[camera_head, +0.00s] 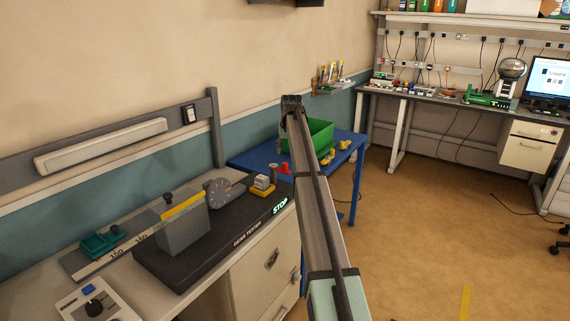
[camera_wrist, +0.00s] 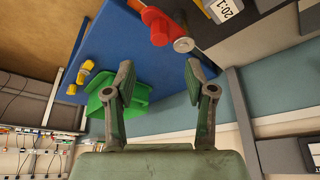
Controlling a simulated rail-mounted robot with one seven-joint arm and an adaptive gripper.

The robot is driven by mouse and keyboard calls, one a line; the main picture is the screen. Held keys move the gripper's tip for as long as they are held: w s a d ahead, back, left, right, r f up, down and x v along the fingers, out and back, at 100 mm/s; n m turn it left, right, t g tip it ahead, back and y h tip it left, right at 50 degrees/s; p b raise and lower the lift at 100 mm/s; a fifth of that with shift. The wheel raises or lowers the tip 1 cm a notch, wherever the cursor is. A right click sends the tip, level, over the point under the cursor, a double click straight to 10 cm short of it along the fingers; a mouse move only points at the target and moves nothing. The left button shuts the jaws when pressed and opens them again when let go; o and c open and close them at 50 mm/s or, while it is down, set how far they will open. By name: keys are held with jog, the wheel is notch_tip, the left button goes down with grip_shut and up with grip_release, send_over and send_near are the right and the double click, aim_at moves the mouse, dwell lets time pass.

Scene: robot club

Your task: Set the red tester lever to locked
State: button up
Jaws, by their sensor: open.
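The red lever (camera_head: 284,168) shows small in the head view, by the far end of the black gear tester (camera_head: 225,240) and against the blue table. In the wrist view the red lever (camera_wrist: 156,24) is at the top, with a silver round part (camera_wrist: 183,45) beside it. My gripper (camera_wrist: 158,78) is open and empty, its two fingers spread. The lever lies beyond the fingertips, apart from them, roughly in line with the gap. In the head view my arm hides the gripper's fingers. I cannot tell the lever's setting.
A green bin (camera_head: 320,137) and yellow parts (camera_head: 345,145) sit on the blue table (camera_head: 250,156) behind my arm. A grey block (camera_head: 182,228), a dial (camera_head: 217,192) and a small yellow-based piece (camera_head: 263,187) stand on the tester. The floor at right is largely clear.

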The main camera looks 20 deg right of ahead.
aim_at(285, 163)
jog(key=p+x, duration=0.1)
jog(key=x, duration=0.9)
jog(key=shift+f, duration=0.1)
jog(key=shift+c, duration=0.4)
grip_shut()
